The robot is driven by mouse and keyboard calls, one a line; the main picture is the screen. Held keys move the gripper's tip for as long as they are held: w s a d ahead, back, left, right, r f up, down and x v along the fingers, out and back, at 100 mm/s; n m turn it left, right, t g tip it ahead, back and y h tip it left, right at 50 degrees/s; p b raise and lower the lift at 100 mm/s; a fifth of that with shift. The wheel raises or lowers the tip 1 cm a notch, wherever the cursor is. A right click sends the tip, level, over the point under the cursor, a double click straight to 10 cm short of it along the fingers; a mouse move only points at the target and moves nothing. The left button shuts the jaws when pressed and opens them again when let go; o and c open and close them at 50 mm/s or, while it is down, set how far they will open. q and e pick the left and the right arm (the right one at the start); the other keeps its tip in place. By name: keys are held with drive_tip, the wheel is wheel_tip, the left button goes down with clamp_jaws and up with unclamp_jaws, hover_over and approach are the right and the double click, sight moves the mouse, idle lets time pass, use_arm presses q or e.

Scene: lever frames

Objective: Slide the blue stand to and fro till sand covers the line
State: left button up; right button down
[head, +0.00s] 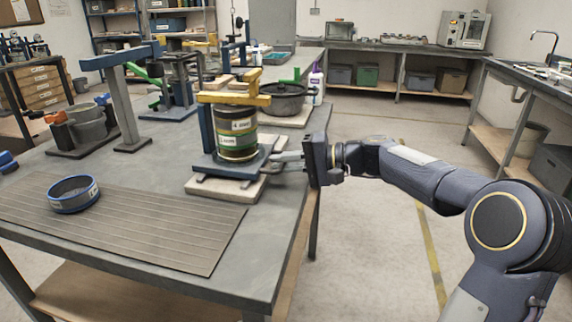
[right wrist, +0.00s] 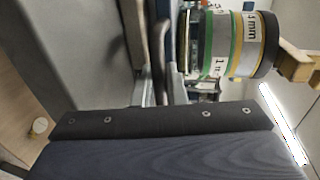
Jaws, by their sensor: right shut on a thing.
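The blue stand (head: 212,166) sits on a pale board (head: 215,190) near the table's right edge. It has a blue upright at its left and a yellow bar (head: 233,99) across the top. A stack of labelled sieves (head: 237,145) with green and yellow bands stands upright on it, and shows in the right wrist view (right wrist: 225,45). My right gripper (head: 276,162) reaches in from the right and is shut on the right side of the stand; its fingers also show in the right wrist view (right wrist: 158,95). I cannot see sand or the line. My left gripper is out of view.
A ribbed grey mat (head: 130,227) lies in front, with a blue-rimmed round sieve (head: 73,194) on it. A dark pan (head: 285,98) stands behind the stand. A grey post with a blue arm (head: 122,95) stands at the left. Floor is clear right of the table.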

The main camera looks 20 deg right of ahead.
drive_tip(key=shift+s+a, duration=0.15)
drive_tip(key=c, duration=1.6)
unclamp_jaws()
drive_tip(key=shift+s, duration=0.1)
drive_tip(key=shift+o, duration=0.2)
drive_tip(key=shift+s+d+r, duration=0.1)
drive_tip(key=shift+s+d, duration=0.1)
drive_tip(key=shift+d, duration=0.2)
drive_tip(key=p+v, duration=0.1)
drive_tip(key=v, duration=0.5)
drive_tip(key=shift+s+d, duration=0.25)
drive_tip(key=shift+d, duration=0.1)
